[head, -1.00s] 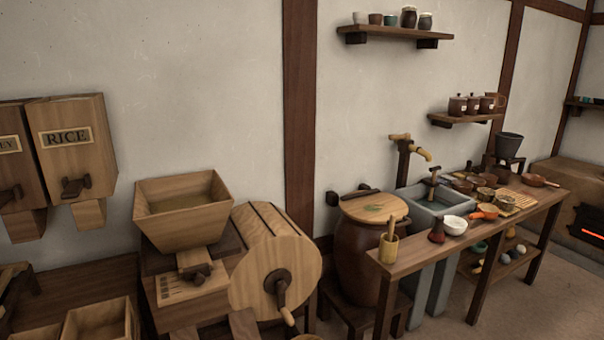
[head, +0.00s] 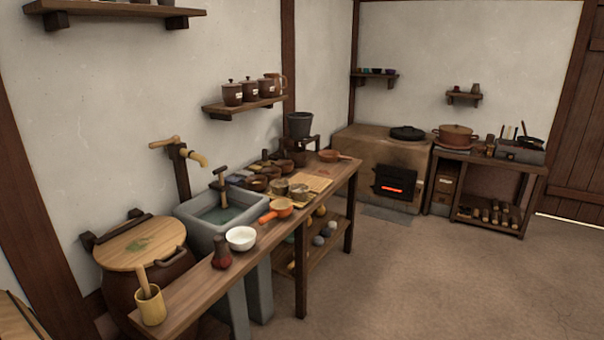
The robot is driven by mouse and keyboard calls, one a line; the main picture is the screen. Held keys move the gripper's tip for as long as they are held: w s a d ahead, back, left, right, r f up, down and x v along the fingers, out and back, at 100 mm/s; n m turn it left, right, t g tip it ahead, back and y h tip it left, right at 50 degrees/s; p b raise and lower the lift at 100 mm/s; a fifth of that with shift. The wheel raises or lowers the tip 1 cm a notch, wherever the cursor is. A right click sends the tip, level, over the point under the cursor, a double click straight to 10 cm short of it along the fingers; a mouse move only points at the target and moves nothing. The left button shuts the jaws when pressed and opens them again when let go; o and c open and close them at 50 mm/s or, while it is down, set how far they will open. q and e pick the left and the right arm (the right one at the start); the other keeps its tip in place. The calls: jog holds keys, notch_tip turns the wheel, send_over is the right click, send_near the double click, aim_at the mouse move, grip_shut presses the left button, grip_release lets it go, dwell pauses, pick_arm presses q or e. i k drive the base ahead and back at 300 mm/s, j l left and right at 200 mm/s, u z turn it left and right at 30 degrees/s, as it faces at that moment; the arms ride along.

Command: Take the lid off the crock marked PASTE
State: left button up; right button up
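Small brown lidded crocks with pale labels stand in a row on a wall shelf (head: 243,108) above the long bench. The left one (head: 232,96), the middle one (head: 249,92) and the right one (head: 266,89) all have their knobbed lids on. The labels are too small to read, so I cannot tell which is marked PASTE. A brown handled vessel stands at the right end of the row, partly hidden. Neither of my grippers is in view.
The long wooden bench (head: 190,299) stands below the shelf, with a white bowl (head: 240,238), an orange pan and several dishes. A stone sink (head: 195,231) and a big wooden-lidded vat (head: 140,242) are beside it. A stove (head: 377,155) stands behind. The floor at right is clear.

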aim_at(232, 84)
jog(key=i+l+z, duration=0.3)
jog(key=i, duration=0.2)
jog(key=i+z, duration=0.3)
jog(key=i, duration=0.15)
jog(key=i+l+u, duration=0.2)
jog(key=i+u, duration=0.3)
jog(key=i, duration=0.15)
jog(key=i+l+u, duration=1)
jog(key=i+l, duration=0.05)
jog(key=i, duration=0.1)
